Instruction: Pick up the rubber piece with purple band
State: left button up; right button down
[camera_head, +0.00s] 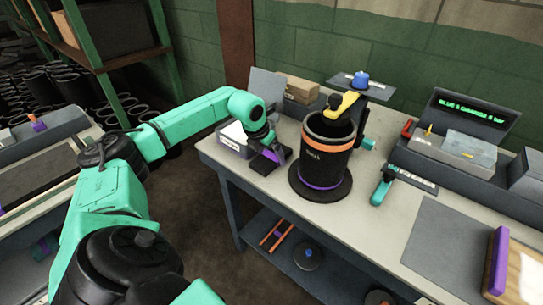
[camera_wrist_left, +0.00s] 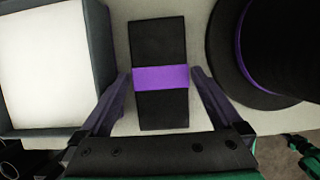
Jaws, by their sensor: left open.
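The rubber piece with the purple band (camera_wrist_left: 160,77) is a flat black block lying on the table, with the band across it. In the head view the piece (camera_head: 261,165) shows partly under my left gripper (camera_head: 269,150), near the table's left edge. In the left wrist view the open purple fingers of my left gripper (camera_wrist_left: 161,80) are on either side of the piece around the band, with small gaps. They look empty, and I cannot tell their exact height above the table. My right gripper is not in view.
A black cylinder (camera_head: 322,160) with orange and purple bands stands on a round base right of the gripper. A bin with white contents (camera_head: 234,135) is close on the left. A teal-handled tool (camera_head: 381,190) and a device with a green display (camera_head: 470,115) are farther right.

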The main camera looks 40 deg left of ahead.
pick_arm(q)
jog(key=c, duration=1.3)
jog(key=shift+w, duration=0.1)
